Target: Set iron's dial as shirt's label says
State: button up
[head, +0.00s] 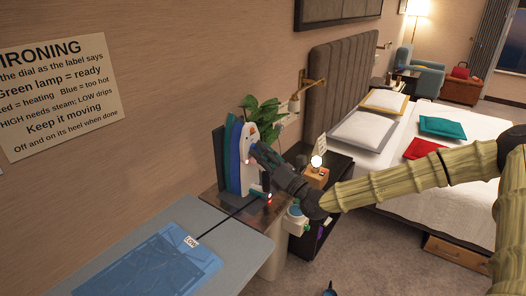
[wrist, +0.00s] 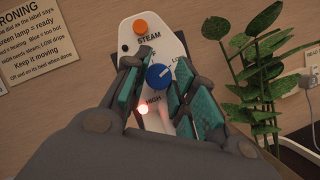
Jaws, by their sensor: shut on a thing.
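The white iron (head: 251,132) stands upright beside the ironing board; it also shows in the wrist view (wrist: 136,45). Its round blue dial (wrist: 157,77) lies between my fingers, the white mark pointing up and right toward the partly hidden LOW marking. STEAM is printed above and HIGH below. My gripper (head: 258,151) is shut on the dial; the exact finger contact is hard to see. The folded blue shirt (head: 160,262) lies on the board, and its white label (head: 191,241) reads LOW.
The ironing board (head: 245,255) is clear right of the shirt. A dark cord crosses it. A wall sign (head: 58,90) says green means ready, red heating, blue too hot. A leafy plant (wrist: 262,75) stands close to the iron. A nightstand and bed (head: 430,185) are to the right.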

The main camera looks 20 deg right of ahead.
jog(key=shift+r+m, duration=0.1)
jog(key=shift+m, duration=0.2)
jog(key=o, duration=1)
